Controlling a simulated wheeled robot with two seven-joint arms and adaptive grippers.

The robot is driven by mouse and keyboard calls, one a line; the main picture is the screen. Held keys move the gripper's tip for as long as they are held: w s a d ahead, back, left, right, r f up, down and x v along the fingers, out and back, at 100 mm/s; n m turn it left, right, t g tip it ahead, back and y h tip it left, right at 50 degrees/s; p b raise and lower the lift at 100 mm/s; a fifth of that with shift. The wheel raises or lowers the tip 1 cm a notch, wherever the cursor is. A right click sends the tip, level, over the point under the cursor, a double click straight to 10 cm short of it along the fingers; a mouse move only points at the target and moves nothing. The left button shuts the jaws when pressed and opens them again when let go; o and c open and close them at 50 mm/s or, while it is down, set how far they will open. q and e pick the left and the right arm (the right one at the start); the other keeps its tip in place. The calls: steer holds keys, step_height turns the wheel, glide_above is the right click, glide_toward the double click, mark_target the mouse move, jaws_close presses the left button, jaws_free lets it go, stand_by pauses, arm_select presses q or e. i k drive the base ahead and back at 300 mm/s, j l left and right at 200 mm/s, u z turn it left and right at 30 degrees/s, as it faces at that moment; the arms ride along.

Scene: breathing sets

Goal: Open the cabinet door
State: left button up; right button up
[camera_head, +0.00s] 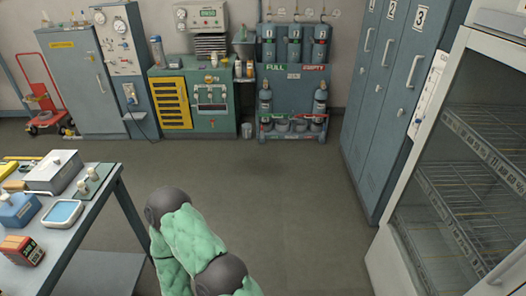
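Several cabinets show, and I cannot tell which one the task means. A grey-blue cabinet (82,84) stands at the back left, its door shut, with a handle near its right edge. A row of tall blue lockers (392,95) with pale vertical handles and number plates stands at the right, doors shut. A white-framed glass-door cabinet (455,185) with wire shelves inside is at the near right and looks shut. One of my arms, green-covered with dark joints, shows at the bottom centre. Neither of my grippers is in view.
A table (88,232) with boxes and a tray stands at the near left. A red hand truck (42,100) is at the far left. A green cabinet (215,105) and a cylinder rack (292,85) line the back wall. The middle floor (265,185) is clear.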

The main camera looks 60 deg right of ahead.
mark_target(508, 277)
steer(key=z, duration=3.5)
